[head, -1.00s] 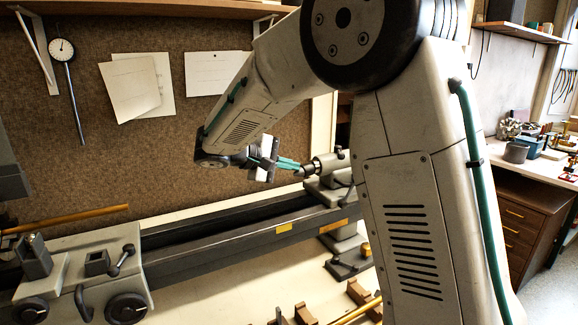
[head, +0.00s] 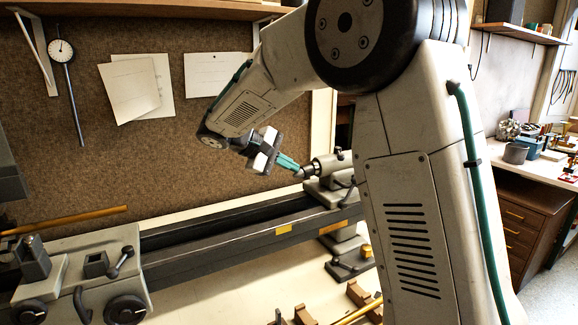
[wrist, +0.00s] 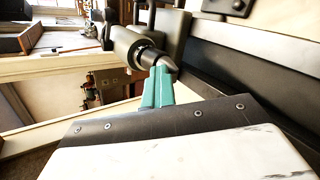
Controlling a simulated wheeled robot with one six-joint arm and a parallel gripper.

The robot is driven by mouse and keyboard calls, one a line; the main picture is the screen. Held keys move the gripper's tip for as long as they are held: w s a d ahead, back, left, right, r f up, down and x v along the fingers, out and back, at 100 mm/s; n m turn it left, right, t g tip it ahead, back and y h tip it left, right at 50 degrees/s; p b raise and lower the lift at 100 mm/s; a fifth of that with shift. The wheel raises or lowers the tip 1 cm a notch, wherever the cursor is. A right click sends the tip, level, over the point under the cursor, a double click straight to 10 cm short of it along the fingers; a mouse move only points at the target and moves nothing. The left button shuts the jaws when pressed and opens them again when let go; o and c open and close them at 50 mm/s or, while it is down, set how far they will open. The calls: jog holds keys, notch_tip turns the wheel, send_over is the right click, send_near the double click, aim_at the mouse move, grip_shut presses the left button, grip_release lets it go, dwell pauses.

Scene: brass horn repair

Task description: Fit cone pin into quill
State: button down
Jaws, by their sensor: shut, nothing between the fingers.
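The quill (head: 327,165) is the light grey barrel of the tailstock (head: 340,185), at the right end of the lathe bed. A dark pointed cone pin (head: 303,173) shows at the quill's left end, tip toward my gripper. My gripper (head: 296,168) has teal fingers, shut with nothing between them, right by the cone's tip. In the wrist view the shut fingers (wrist: 158,86) overlap the grey cone tip (wrist: 165,63), and the quill (wrist: 128,42) lies behind. I cannot tell whether the fingers touch the cone, or how deep its shank sits in the quill.
The lathe bed (head: 235,235) runs left from the tailstock. The carriage (head: 75,268) with handwheels stands at the left, with a brass tube (head: 65,219) above it. Wooden blocks (head: 302,314) lie on the bench in front. Air above the bed is free.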

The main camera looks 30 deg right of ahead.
jog(key=shift+s+f, duration=0.2)
jog(key=shift+f, duration=0.35)
jog(key=shift+r+g+y, duration=0.15)
jog(key=shift+g+y, duration=0.35)
jog(key=shift+y, duration=0.2)
jog(key=c, duration=1.8)
grip_release()
jog(key=shift+c, duration=0.2)
jog(key=shift+o, duration=0.2)
jog(key=shift+w+a+r, duration=0.2)
jog(key=shift+a+r, duration=0.1)
jog(key=shift+o, duration=0.5)
jog(key=v, duration=0.7)
jog(key=shift+r, duration=0.3)
